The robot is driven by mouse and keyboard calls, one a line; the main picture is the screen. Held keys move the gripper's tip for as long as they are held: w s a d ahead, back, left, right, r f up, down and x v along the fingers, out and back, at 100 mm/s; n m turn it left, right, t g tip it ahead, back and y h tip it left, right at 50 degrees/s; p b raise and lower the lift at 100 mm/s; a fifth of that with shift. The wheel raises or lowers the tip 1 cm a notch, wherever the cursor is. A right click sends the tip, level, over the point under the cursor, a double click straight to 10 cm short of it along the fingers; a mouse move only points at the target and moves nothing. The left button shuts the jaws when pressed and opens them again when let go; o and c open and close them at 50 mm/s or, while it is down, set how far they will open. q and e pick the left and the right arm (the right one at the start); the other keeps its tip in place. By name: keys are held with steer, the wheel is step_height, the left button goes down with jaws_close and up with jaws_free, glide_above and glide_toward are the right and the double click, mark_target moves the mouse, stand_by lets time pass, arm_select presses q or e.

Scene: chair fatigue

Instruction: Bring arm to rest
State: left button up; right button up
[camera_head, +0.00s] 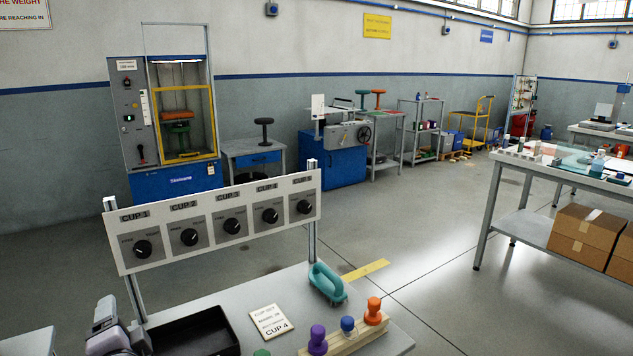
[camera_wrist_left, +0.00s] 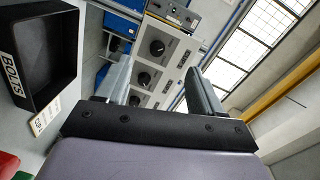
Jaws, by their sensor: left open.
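My left gripper (camera_head: 118,306) is at the lower left of the head view, at the left end of the workbench (camera_head: 225,300) and just left of the black bin (camera_head: 206,331). In the left wrist view the left gripper (camera_wrist_left: 162,82) has its two fingers spread apart with nothing between them. The dial panel (camera_wrist_left: 155,75) shows beyond the fingers there. In the head view the white panel (camera_head: 222,207) stands on posts behind the bench, with several black dials. My right gripper is in neither view.
A teal handled tool (camera_head: 327,282), a CUP 4 card (camera_head: 271,321) and a wooden rack (camera_head: 345,338) with purple, blue and orange knobs are on the bench. The bin's BOLTS label shows in the wrist view (camera_wrist_left: 16,74). A table (camera_head: 560,172) with boxes stands right, across open floor.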

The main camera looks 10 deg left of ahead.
arm_select(q)
steer(key=s+d+f+n+g+h, duration=0.35)
steer(key=s+d+f+h, duration=0.2)
steer(key=s+f, duration=0.45)
steer(key=s+d+f+n+g+h, duration=0.1)
steer(key=s+d+f+g+h, duration=0.2)
steer(key=s+d, duration=0.3)
steer(key=s+d+f+n+g+h, duration=0.1)
steer(key=s+d+f+g+h, duration=0.2)
steer(key=s+d, duration=0.35)
steer(key=w+f+t+h+p, duration=0.1)
steer(key=w+f+t+p, duration=0.1)
steer(key=w+f+t, duration=0.3)
steer(key=shift+w+d+f+t+p, duration=0.25)
steer(key=shift+d+f+t+p, duration=0.25)
steer(key=shift+t, duration=0.55)
steer(key=shift+a+m+h, duration=0.1)
steer(key=shift+m+h, duration=0.15)
